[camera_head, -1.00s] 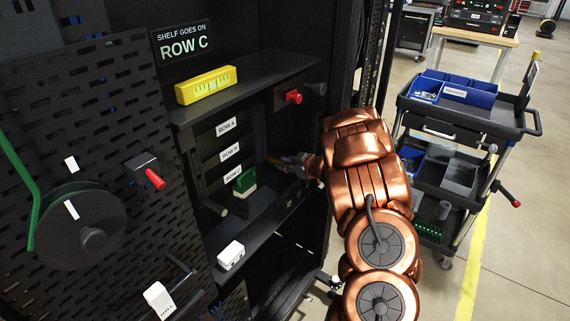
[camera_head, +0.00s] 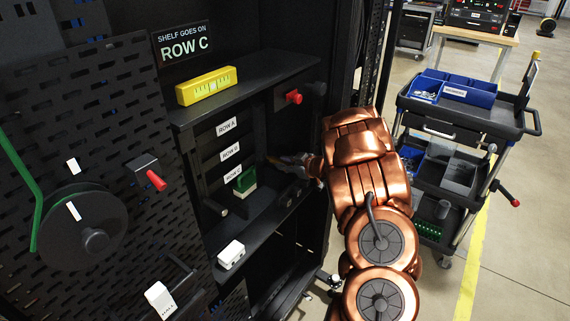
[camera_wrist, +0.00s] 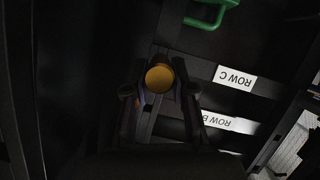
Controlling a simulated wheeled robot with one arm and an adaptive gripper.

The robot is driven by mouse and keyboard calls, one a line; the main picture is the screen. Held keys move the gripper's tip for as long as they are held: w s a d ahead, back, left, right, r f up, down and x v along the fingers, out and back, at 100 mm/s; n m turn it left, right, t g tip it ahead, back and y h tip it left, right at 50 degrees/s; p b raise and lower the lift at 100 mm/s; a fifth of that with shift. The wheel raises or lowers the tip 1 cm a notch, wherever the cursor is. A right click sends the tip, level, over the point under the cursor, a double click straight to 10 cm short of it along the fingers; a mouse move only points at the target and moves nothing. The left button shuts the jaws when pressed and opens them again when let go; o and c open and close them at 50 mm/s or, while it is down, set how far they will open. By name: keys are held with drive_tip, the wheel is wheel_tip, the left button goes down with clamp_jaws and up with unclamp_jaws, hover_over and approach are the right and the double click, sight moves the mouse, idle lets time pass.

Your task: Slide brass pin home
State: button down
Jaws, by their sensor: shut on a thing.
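In the wrist view the brass pin (camera_wrist: 159,77) shows as a round yellow-brown end between the fingers of my gripper (camera_wrist: 159,95). The fingers are shut on it from both sides. In the head view my gripper (camera_head: 290,163) is inside the dark rack, just right of the row labels, and the pin is too small to make out clearly there. The ROW C label (camera_wrist: 235,78) lies right of the pin in the wrist view. The hole for the pin and the pin's far end are hidden.
A yellow level (camera_head: 206,85) lies on the upper shelf (camera_head: 250,92). A green handled part (camera_head: 244,181) sits by the row labels. A white block (camera_head: 231,254) rests on the lower ledge. A cart (camera_head: 470,125) stands at right.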

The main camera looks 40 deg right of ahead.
sight(279, 160)
drive_tip(key=shift+w+a+p, duration=0.3)
drive_tip(key=shift+w+p, duration=0.05)
drive_tip(key=shift+w, duration=0.45)
drive_tip(key=shift+w+a+p, duration=0.25)
drive_tip(key=shift+w+p, duration=0.1)
drive_tip(key=shift+w, duration=0.4)
drive_tip(key=c, duration=0.9)
unclamp_jaws()
drive_tip(key=shift+w, duration=0.1)
drive_tip(key=v, duration=1.2)
